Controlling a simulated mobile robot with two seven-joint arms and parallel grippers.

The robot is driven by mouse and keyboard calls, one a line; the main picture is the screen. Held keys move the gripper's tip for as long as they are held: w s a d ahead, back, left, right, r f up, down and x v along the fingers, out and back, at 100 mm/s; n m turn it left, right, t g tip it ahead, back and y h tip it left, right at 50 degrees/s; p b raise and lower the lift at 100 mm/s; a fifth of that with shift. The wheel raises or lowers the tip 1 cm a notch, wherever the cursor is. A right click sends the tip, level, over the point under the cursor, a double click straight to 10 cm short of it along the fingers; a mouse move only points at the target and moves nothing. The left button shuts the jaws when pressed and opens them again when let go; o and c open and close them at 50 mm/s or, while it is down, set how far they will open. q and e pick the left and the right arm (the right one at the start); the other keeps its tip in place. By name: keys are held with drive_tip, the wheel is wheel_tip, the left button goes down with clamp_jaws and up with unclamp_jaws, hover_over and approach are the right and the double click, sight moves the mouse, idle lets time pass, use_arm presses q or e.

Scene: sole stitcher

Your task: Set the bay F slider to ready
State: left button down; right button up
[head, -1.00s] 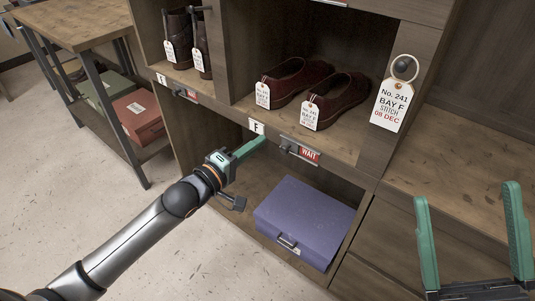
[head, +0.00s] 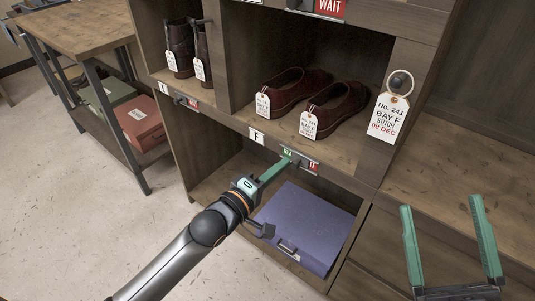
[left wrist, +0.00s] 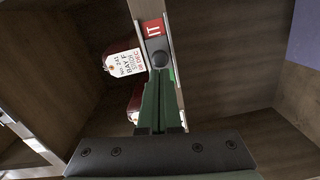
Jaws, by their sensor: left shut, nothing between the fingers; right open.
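The bay F slider (head: 297,162) sits on the shelf edge right of the white F label (head: 257,136). Part of a green sign (head: 287,152) shows left of its knob and the end of the red WAIT sign (head: 313,167) shows right of it. The slider stands between the two. My left gripper (head: 288,160) is shut and empty, its fingertips at the knob, seemingly touching its left side. My right gripper (head: 441,204) is open and empty at right.
Dark red shoes (head: 335,110) with bay F tags stand on the shelf above the slider. A purple box (head: 308,222) lies in the compartment below. A large tag (head: 388,115) hangs on the post at right. Another slider (head: 186,101) is at left.

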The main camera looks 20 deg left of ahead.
use_arm(q)
drive_tip(key=shift+s+d+p, duration=0.2)
drive_tip(key=shift+d+p, duration=0.05)
drive_tip(key=shift+d, duration=0.25)
drive_tip(key=shift+s+d+p, duration=0.15)
drive_tip(key=shift+d+p, duration=0.05)
drive_tip(key=shift+d, duration=0.3)
use_arm(e)
drive_tip(key=w+f+m+g+h, duration=0.2)
drive_tip(key=w+f+m+h, duration=0.1)
drive_tip(key=f, duration=0.4)
drive_tip(key=shift+d+f+h, duration=0.15)
drive_tip(key=shift+d+h, duration=0.2)
drive_tip(key=shift+h, duration=0.15)
